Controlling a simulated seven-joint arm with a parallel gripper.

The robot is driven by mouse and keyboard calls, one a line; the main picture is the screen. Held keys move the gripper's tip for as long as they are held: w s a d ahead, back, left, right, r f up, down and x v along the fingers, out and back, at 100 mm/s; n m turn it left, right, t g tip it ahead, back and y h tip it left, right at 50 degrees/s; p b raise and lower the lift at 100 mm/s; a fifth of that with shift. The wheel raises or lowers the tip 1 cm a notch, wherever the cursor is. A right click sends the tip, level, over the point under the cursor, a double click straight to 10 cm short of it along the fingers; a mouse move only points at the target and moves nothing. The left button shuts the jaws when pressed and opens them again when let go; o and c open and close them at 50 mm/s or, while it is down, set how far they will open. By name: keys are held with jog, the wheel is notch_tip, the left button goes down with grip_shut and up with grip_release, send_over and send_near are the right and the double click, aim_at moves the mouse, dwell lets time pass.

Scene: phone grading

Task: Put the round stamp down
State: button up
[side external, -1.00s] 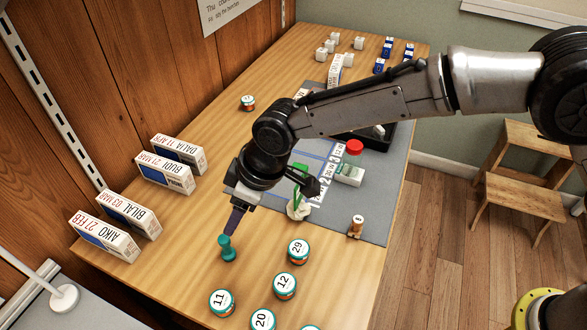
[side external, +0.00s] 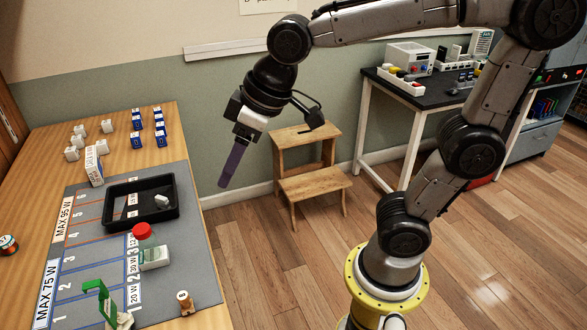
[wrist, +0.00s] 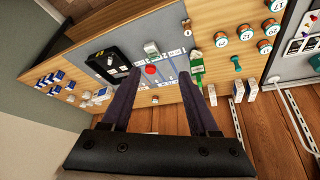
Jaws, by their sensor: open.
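A teal stamp (wrist: 237,62), which looks like the round stamp, stands on the wooden table near the jars in the wrist view. It is outside the side external view. My gripper (side external: 224,183) is raised in the air to the right of the table, its fingers pointing down. In the wrist view my gripper (wrist: 161,74) has its fingers spread with nothing between them, well away from the teal stamp. A small wooden-handled piece (side external: 185,302) stands on the grey mat's (side external: 205,270) front right part.
On the mat are a black tray (side external: 120,223), a red-capped item (side external: 141,231) and a green clip-like stand (side external: 97,288). Blue-and-white boxes (side external: 159,122) and white cubes (side external: 79,130) stand at the back. A wooden step stool (side external: 312,184) stands on the floor beyond my gripper.

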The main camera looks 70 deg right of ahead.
jog(key=s+d+f+m, duration=0.1)
jog(key=s+d, duration=0.2)
jog(key=s, duration=0.3)
jog(key=s+d+f+m+h, duration=0.1)
jog(key=s+d+f+m, duration=0.1)
jog(key=s+d, duration=0.2)
jog(key=shift+s+d+f+t, duration=0.2)
jog(key=shift+s+f+t, duration=0.1)
jog(key=shift+s, duration=0.75)
